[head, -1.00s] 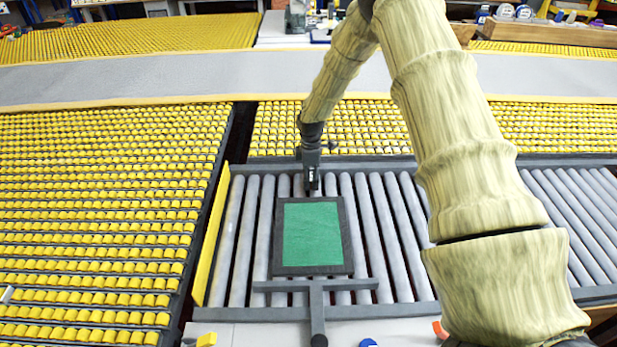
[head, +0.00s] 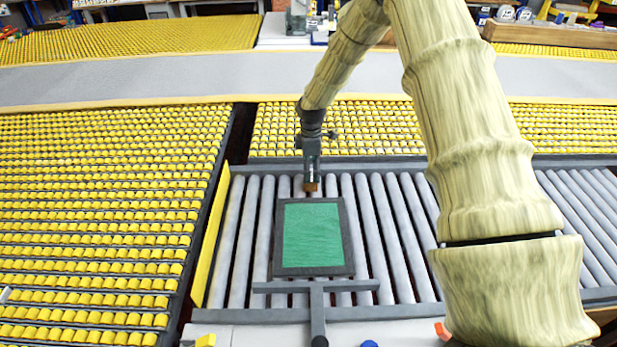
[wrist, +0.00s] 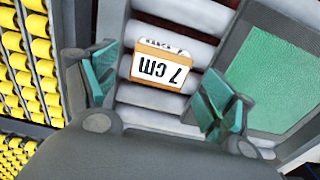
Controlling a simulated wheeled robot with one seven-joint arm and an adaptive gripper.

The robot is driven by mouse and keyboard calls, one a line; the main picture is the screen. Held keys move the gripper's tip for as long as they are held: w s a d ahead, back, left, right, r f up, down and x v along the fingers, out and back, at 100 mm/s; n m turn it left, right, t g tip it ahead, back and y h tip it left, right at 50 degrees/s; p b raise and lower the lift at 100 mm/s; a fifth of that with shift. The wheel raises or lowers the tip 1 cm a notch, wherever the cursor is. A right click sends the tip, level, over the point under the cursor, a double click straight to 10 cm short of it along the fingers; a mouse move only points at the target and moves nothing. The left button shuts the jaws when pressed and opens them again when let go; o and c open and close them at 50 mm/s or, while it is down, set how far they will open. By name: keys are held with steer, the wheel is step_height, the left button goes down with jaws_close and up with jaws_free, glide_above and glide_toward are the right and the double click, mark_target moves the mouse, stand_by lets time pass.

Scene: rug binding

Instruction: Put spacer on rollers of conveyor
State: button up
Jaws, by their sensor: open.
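The spacer (wrist: 160,68) is a small orange-brown block with a white label reading "7 cm", upside down in the wrist view. It sits over the grey rollers (wrist: 150,97) between my fingers, with a gap on both sides. In the head view, the spacer (head: 311,187) shows as a small brown patch below my gripper (head: 311,176), just behind the framed green panel. In the wrist view, my gripper (wrist: 158,78) is open, with its teal finger pads spread. The conveyor's rollers (head: 375,230) run front to back. Exact contact between spacer and rollers is hard to tell.
A dark-framed green panel (head: 313,235) lies on the rollers nearest my gripper, with a grey T-shaped bar (head: 317,300) in front. A yellow rail (head: 211,235) edges the conveyor's left. Bare rollers lie on both sides of the panel.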

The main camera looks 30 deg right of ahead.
mark_target(312, 175)
step_height(312, 175, up, 8)
steer(key=b, duration=0.1)
stand_by(0.4)
steer(key=shift+f, duration=0.1)
steer(key=shift+s+d, duration=0.1)
